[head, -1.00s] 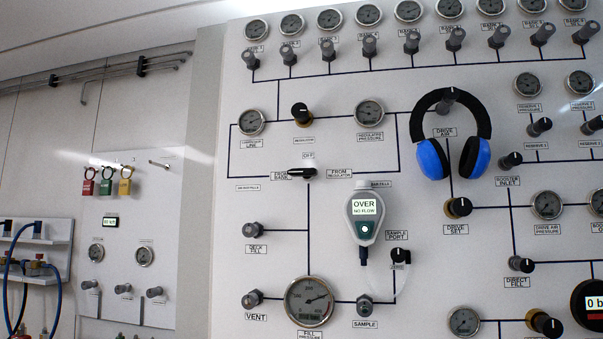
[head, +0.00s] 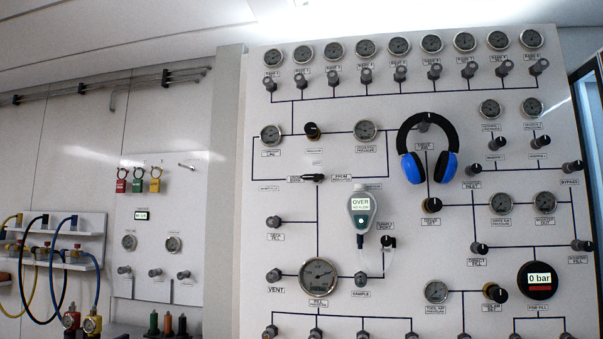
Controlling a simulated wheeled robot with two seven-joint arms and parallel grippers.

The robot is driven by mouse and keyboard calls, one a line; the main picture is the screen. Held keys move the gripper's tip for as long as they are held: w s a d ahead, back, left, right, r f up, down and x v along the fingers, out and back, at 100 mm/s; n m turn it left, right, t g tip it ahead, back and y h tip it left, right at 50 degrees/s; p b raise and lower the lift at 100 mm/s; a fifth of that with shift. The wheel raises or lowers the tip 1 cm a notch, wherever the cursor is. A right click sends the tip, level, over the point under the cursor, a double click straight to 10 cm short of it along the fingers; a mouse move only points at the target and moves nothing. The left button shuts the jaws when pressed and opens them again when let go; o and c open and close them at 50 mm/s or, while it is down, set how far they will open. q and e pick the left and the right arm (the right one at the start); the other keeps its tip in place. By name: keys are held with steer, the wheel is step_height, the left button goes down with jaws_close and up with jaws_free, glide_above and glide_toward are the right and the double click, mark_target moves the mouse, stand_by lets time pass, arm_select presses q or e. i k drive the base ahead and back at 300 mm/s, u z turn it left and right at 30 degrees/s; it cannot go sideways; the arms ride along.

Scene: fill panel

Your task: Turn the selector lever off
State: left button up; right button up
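The selector lever (head: 312,178) is a small black handle on the white panel (head: 340,235), between two small labels, with an "OFF" label above it that is too small here to read well. The lever lies roughly horizontal, its narrow end toward the left label and its thicker end toward the right one. Neither of my grippers shows in the head view, and nothing touches the lever.
A handheld meter (head: 361,212) reading "OVER" hangs right of and below the lever. Blue and black headphones (head: 428,150) hang farther right. Knobs and gauges, such as the large gauge (head: 320,287), surround it. A hose rack (head: 60,255) stands at left.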

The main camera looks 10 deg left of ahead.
mark_target(315, 177)
steer(key=u, duration=0.65)
steer(key=i, duration=0.75)
steer(key=u, duration=0.5)
